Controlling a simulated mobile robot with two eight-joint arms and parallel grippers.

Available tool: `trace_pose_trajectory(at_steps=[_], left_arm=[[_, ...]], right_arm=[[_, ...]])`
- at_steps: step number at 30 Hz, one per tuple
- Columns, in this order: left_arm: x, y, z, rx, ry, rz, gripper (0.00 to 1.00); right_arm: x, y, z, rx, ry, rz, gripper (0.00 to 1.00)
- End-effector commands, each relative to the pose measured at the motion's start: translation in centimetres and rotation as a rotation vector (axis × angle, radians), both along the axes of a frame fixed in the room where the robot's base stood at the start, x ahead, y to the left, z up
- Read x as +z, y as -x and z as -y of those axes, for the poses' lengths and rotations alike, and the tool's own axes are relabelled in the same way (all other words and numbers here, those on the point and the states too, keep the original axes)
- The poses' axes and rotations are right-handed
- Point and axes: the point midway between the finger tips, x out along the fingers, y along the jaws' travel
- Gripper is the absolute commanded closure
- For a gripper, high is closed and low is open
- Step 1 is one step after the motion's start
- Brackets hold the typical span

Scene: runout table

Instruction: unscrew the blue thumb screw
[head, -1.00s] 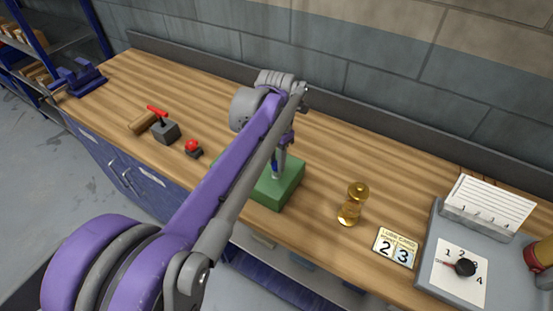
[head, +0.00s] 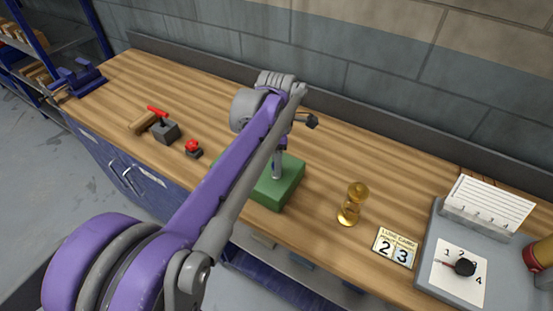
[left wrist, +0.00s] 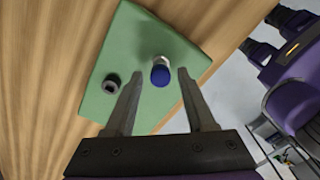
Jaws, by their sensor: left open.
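The blue thumb screw (left wrist: 160,75) stands on the green block (left wrist: 120,45), with a pale, silvery part beside its blue head. My left gripper (left wrist: 160,73) is open, pointing down at the block. In the left wrist view the blue head appears between its two fingertips, nearer the right one; I cannot tell whether either touches it. In the head view the green block (head: 287,190) sits on the bench under my left gripper (head: 277,176), and the screw is hidden there. My right gripper is not in view.
A dark grey ring-like piece (left wrist: 110,83) is on the block left of the screw. On the wooden bench are a red button (head: 193,147), a red-handled lever box (head: 164,130), a brass hourglass-shaped object (head: 352,204), a number card (head: 395,248) and a grey dial panel (head: 450,282).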

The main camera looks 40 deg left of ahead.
Motion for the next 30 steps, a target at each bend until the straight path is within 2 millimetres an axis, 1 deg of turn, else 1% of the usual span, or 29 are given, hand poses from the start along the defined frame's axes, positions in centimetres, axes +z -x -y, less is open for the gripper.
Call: trace_pose_trajectory(at_steps=[2,5,12,15,20,22,30], left_arm=[[-0.01,0.00,0.00,-0.028,0.000,0.000,0.45],[0.00,0.00,0.01,-0.116,0.000,0.000,0.45],[0.00,0.01,0.04,-0.491,0.000,0.000,0.45],[-0.01,0.02,0.05,-0.605,0.000,0.000,0.45],[-0.02,0.04,0.05,-0.683,0.000,0.000,0.45],[-0.01,0.04,0.05,-0.741,0.000,0.000,0.45],[0.01,0.06,0.06,-1.154,0.000,0.000,0.45]], right_arm=[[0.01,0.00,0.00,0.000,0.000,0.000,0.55],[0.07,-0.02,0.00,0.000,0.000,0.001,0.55],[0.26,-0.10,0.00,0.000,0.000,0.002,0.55],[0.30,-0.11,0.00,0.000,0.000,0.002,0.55],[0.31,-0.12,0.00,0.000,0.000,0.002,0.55],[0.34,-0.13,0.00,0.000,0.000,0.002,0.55],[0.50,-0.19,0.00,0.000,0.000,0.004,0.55]])
